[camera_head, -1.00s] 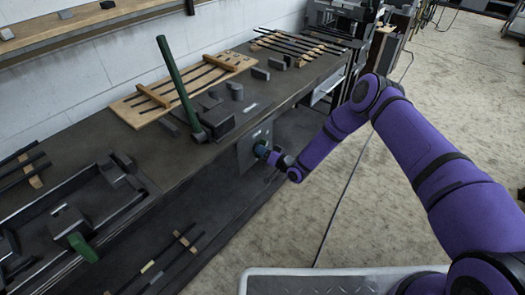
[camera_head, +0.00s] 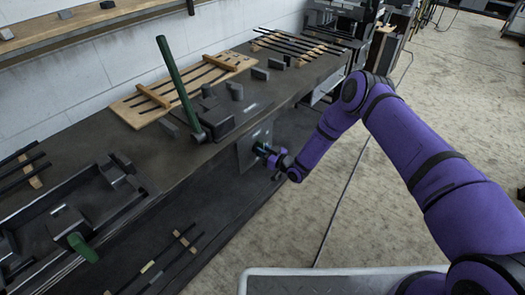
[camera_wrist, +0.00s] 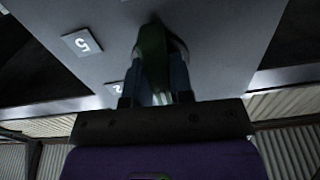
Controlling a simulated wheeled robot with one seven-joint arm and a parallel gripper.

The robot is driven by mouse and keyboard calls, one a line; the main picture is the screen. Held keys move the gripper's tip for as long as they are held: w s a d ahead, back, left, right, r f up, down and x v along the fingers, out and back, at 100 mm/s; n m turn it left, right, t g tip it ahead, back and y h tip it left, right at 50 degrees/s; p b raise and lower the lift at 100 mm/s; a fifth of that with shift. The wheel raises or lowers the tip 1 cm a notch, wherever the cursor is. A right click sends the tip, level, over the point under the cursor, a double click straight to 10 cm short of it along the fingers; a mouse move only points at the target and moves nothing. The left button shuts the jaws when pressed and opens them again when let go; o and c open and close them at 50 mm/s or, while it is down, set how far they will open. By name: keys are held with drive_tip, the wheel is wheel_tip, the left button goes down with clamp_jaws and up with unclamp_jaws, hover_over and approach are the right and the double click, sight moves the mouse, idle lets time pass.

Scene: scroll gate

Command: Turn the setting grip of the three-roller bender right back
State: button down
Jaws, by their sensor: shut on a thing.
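A grey plate (camera_head: 254,147) is on the front face of the long bench. It also fills the top of the wrist view (camera_wrist: 215,35), with small number tags reading 5 (camera_wrist: 82,43) and, partly hidden, 2 (camera_wrist: 115,88). A dark green setting grip (camera_wrist: 152,50) stands out from this plate. My gripper (camera_head: 265,150) is at the plate, with its fingers shut on the grip, one on each side, in the wrist view (camera_wrist: 157,78). The fingers hide part of the grip. I cannot tell its exact angle against the tags.
A long green lever (camera_head: 178,85) rises from a dark block on the bench top (camera_head: 165,165). A wooden rack (camera_head: 150,107) and small dark blocks lie behind. Another green handle (camera_head: 82,246) is at the lower left. The concrete floor (camera_head: 440,100) to the right is mostly clear.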

drive_tip(key=shift+f, duration=0.1)
idle(0.3)
drive_tip(key=c, duration=1)
unclamp_jaws()
drive_tip(key=v, duration=1.1)
